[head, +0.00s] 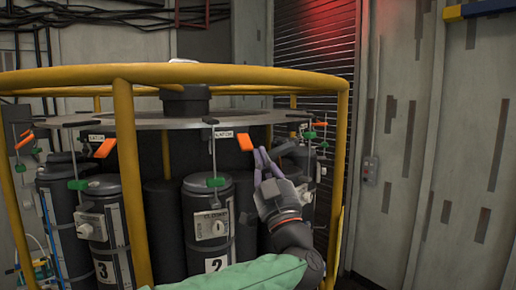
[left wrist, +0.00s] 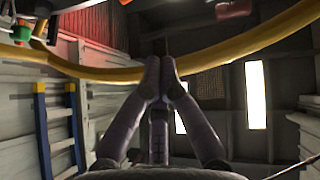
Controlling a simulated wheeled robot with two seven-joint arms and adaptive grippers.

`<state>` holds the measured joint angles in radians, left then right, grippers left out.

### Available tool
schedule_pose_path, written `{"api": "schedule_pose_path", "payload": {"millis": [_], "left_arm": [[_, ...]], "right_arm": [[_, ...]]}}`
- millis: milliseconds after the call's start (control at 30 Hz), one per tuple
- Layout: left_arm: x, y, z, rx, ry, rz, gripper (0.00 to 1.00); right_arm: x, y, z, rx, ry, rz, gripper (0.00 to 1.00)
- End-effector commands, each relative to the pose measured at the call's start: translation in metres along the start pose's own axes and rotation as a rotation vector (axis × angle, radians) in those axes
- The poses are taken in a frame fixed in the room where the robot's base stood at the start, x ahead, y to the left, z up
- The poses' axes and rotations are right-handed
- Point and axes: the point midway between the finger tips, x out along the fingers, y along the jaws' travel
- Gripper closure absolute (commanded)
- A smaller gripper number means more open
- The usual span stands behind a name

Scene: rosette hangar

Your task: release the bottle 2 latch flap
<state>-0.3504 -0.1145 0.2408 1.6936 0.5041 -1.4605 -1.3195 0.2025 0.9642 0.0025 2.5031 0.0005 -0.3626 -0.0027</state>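Bottle 2 (head: 208,245) is a dark cylinder marked "2", upright in the front of the rosette in the head view. Above it, at the rim of the round grey plate (head: 170,122), an orange flap (head: 245,142) sticks out tilted, right of a small white label (head: 222,135); I take it as the latch flap. A thin rod with a green clip (head: 215,182) hangs over the bottle. My left gripper (head: 260,151) is just right of the flap, apart from it as far as I can tell. In the left wrist view its fingertips (left wrist: 160,62) meet, with nothing clearly held. My right gripper is out of view.
A yellow rail (head: 200,75) with upright posts (head: 130,180) rings the rosette; it also crosses the left wrist view (left wrist: 235,55). Bottle 3 (head: 105,235) stands at the left, with its own orange flap (head: 105,148) above. Open floor space lies right of the rosette, before the grey wall.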

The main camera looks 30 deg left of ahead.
Motion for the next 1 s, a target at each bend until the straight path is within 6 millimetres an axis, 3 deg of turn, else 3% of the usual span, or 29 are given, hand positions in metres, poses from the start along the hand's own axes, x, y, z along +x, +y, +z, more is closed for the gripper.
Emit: {"api": "schedule_pose_path", "payload": {"millis": [233, 833, 1000], "left_arm": [[-0.024, 0.000, 0.006, 0.000, -0.001, -0.001, 1.00], [-0.026, 0.001, 0.007, 0.000, -0.001, 0.002, 1.00], [-0.041, 0.028, 0.033, 0.005, -0.016, 0.077, 1.00]], "right_arm": [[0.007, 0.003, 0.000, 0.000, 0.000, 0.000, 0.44], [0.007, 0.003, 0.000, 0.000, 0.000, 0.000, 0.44], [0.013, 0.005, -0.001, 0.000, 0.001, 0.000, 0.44]]}}
